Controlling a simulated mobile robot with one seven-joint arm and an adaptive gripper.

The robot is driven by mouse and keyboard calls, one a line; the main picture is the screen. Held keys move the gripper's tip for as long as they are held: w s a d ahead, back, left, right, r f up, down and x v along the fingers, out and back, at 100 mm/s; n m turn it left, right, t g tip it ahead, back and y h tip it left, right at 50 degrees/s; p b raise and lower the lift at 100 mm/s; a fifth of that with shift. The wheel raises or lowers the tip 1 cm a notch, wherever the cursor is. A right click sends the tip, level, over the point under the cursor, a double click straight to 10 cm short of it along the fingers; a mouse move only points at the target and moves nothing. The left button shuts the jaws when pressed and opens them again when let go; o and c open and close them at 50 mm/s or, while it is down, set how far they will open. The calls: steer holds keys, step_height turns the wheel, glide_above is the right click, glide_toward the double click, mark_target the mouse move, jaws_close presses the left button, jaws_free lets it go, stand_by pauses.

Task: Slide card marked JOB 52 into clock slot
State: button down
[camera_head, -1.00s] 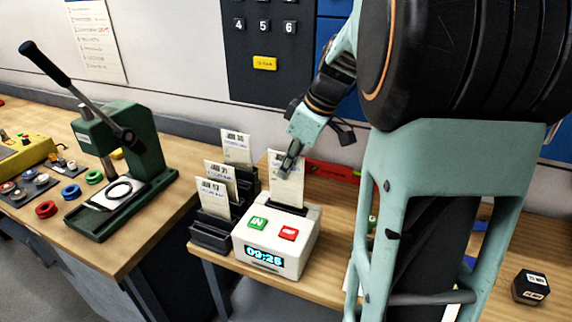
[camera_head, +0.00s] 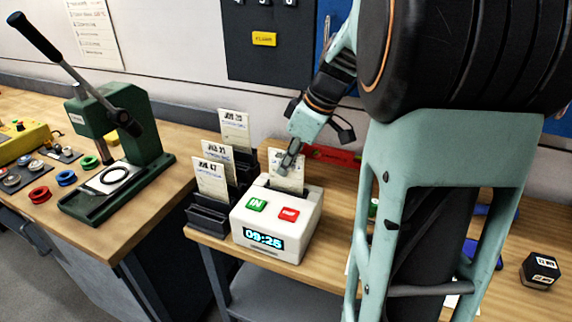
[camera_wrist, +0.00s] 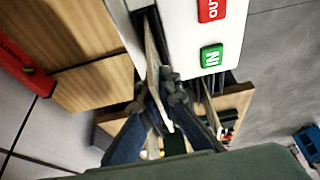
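The time clock (camera_head: 277,222) is a white box with a green IN button, a red button and a display reading 09:25. A white card (camera_head: 289,177) stands upright in the slot at its top back, its lower part hidden in the clock. Its number is too small and covered to read. My gripper (camera_head: 287,163) is shut on the card's upper part from behind and above. In the wrist view, the card (camera_wrist: 153,58) shows nearly edge-on between the two fingers (camera_wrist: 157,103) and runs into the slot beside the clock's white top (camera_wrist: 185,45).
A dark stepped rack (camera_head: 212,216) left of the clock holds several cards, one reading 47. A green press (camera_head: 120,165) stands on the left bench. A red bar (camera_head: 335,155) lies behind the clock. A black block (camera_head: 540,270) sits at the right.

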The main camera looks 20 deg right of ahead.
steer(key=c, duration=2.1)
jaws_free()
steer(key=v, duration=1.2)
